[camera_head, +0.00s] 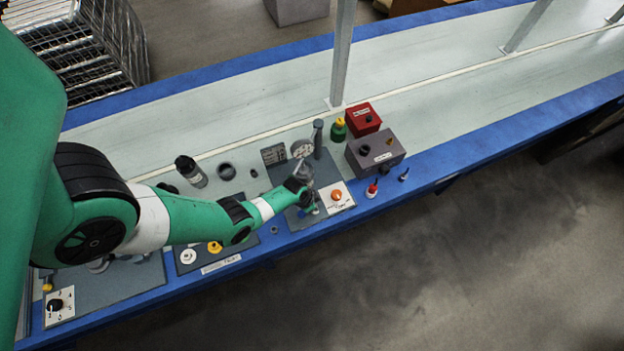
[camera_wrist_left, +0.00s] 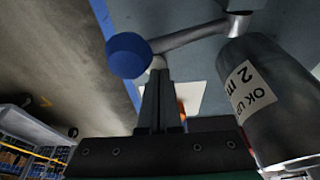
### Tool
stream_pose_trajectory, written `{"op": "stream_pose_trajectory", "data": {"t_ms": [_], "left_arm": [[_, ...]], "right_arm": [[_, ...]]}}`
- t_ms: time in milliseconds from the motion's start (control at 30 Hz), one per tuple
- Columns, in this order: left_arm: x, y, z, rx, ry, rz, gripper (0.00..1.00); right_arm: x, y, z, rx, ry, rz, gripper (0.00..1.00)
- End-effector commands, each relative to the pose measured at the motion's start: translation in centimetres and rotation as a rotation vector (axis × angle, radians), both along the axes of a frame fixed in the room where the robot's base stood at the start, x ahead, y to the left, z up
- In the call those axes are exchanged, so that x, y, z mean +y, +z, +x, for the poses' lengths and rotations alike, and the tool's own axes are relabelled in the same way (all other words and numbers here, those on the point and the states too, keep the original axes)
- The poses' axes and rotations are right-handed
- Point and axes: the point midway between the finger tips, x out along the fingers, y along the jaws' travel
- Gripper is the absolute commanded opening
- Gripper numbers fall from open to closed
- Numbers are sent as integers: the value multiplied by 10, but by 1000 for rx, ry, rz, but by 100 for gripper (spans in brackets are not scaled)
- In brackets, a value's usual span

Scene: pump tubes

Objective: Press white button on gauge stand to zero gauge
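The gauge stand stands on a dark base plate in the head view, with a round pale gauge face (camera_head: 302,148) near its top. My left gripper (camera_head: 309,205) is low in front of the stand, partly hidden by its own wrist. In the left wrist view the two dark fingers (camera_wrist_left: 158,72) are together, with nothing visible between them. A small pale rounded piece, perhaps the white button (camera_wrist_left: 157,62), shows right at the fingertips; contact is unclear. A blue knob (camera_wrist_left: 128,55) on a grey lever is just left of the tips. A grey labelled cylinder (camera_wrist_left: 265,95) stands close on the right.
A white panel with an orange button (camera_head: 336,196) lies just right of my left gripper. A grey box (camera_head: 375,150), a red box (camera_head: 363,119) and a green bottle (camera_head: 338,130) stand further right. A black cylinder (camera_head: 190,170) stands behind my left arm. The bench's blue front edge is close.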

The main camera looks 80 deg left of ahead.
Motion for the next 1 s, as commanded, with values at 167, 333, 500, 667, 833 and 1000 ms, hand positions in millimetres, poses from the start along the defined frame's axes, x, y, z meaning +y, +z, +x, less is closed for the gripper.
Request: {"op": "stream_pose_trajectory", "data": {"t_ms": [167, 333, 500, 667, 833, 1000], "left_arm": [[-2, 12, -7, 14, -2, -6, 0], [-9, 51, -13, 9, -3, -2, 0], [-29, 84, -28, 4, -4, 2, 0], [-54, 105, -49, 5, -5, 1, 0], [-82, 119, -71, 3, -5, 1, 0], [-99, 128, -86, 1, -4, 2, 0]], "right_arm": [[0, 12, 0, 0, 0, 0, 50], [0, 42, 0, 0, 0, 0, 50], [0, 69, 0, 0, 0, 0, 50], [0, 85, 0, 0, 0, 0, 50], [0, 97, 0, 0, 0, 0, 50], [0, 101, 0, 0, 0, 0, 50]]}}
